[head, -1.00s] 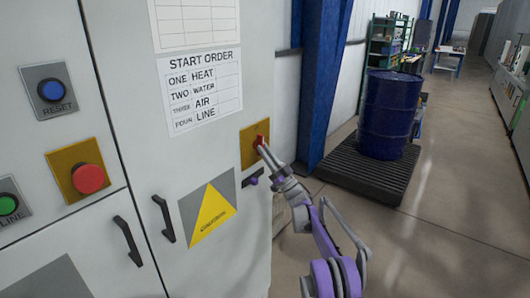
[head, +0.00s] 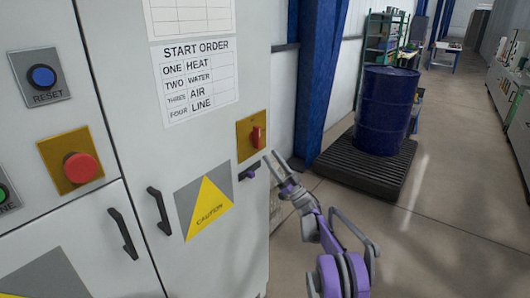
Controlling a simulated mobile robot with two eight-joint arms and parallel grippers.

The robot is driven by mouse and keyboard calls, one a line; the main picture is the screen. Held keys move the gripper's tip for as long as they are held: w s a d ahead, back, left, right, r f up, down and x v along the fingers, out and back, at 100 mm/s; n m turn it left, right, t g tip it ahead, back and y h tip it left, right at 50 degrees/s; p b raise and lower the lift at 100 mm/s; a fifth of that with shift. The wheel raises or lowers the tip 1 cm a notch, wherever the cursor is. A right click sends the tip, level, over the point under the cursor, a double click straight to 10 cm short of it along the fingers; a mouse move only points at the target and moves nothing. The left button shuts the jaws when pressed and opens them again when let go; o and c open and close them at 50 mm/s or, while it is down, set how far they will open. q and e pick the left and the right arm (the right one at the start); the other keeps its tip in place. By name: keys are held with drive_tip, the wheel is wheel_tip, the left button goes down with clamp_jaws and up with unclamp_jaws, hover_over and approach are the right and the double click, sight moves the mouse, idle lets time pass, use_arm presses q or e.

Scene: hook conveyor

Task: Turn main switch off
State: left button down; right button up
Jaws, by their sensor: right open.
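The main switch, a red rotary handle (head: 257,136) on a yellow plate (head: 244,141), is on the right part of the grey cabinet front. The handle stands about upright. My right gripper (head: 272,160) is open and empty, just below and to the right of the handle, apart from it in the picture. My left gripper is not in view.
The cabinet (head: 110,60) also bears a red push button (head: 80,167), a blue reset button (head: 42,76), black door handles (head: 159,211) and a caution sign (head: 208,208). A blue drum (head: 385,110) stands on a black pallet (head: 345,172). The floor at right is clear.

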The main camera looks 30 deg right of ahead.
drive_tip(key=v, duration=0.4)
drive_tip(key=shift+b, duration=0.3)
drive_tip(key=shift+w, duration=0.1)
drive_tip(key=w+a+r+m+h, duration=0.35)
drive_tip(key=r+m+h, duration=0.35)
drive_tip(key=h, duration=0.4)
drive_tip(key=s+a+m+g+h+p, duration=0.1)
drive_tip(key=s+a+m+g+h, duration=0.25)
drive_tip(key=s+a+g, duration=0.35)
drive_tip(key=s+a+f+n+g+y, duration=0.1)
drive_tip(key=s+a+f+g, duration=0.3)
drive_tip(key=s, duration=0.8)
drive_tip(key=s+a+f+n+g+y+p, duration=0.1)
drive_tip(key=s+a+f+g, duration=0.3)
drive_tip(key=s+a+f, duration=0.4)
drive_tip(key=s+a+f+n+g+y, duration=0.2)
drive_tip(key=s+a+f, duration=0.5)
drive_tip(key=s, duration=1)
wheel_tip(320, 180, down, 3)
drive_tip(key=shift+n+g, duration=0.75)
drive_tip(key=shift+g, duration=0.45)
